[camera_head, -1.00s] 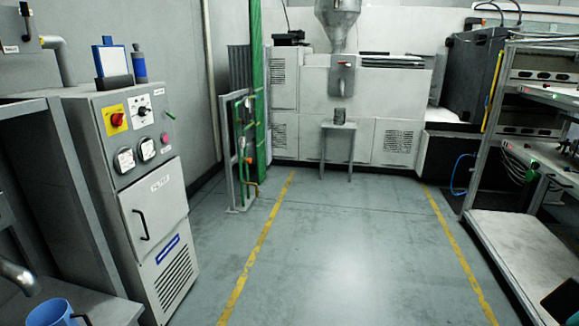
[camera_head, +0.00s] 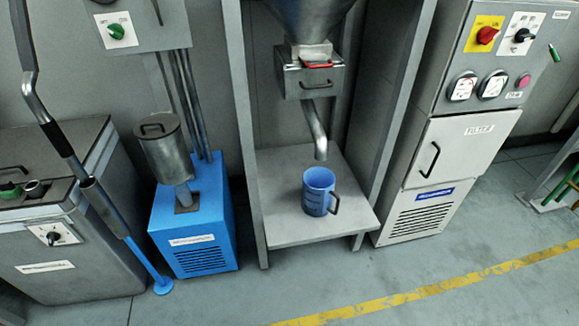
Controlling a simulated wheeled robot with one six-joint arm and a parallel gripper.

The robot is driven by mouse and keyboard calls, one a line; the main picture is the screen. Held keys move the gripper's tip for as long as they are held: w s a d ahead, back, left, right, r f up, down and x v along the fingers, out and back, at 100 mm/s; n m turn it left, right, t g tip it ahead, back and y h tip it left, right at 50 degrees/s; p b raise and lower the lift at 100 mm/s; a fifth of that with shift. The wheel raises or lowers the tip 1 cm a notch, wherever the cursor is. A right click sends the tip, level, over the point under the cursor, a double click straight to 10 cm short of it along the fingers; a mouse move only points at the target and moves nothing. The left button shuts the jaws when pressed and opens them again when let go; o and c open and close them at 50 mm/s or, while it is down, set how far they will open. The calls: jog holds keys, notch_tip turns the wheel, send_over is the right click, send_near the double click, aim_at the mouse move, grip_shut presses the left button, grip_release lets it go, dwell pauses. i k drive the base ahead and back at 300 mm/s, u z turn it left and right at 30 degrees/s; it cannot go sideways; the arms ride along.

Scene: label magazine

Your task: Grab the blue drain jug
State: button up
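The blue drain jug (camera_head: 316,192) stands upright on a low grey shelf (camera_head: 285,231) in the head view, right of centre. Its dark handle (camera_head: 336,204) points to the right. A bent metal spout (camera_head: 317,135) hangs just above the jug, coming down from a hopper (camera_head: 309,20) with a red-topped slide box (camera_head: 309,76). The jug's inside is mostly hidden. My gripper does not show in this view.
Upright frame posts (camera_head: 244,130) flank the shelf. A blue unit with a metal canister (camera_head: 170,155) stands to its left, a grey control cabinet (camera_head: 440,150) to its right. A long-handled tool (camera_head: 100,200) leans at left. Floor in front is clear, with a yellow line (camera_head: 440,285).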

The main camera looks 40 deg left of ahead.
aim_at(317, 193)
jog(key=u, duration=1)
jog(key=i, duration=0.85)
jog(key=u, duration=0.75)
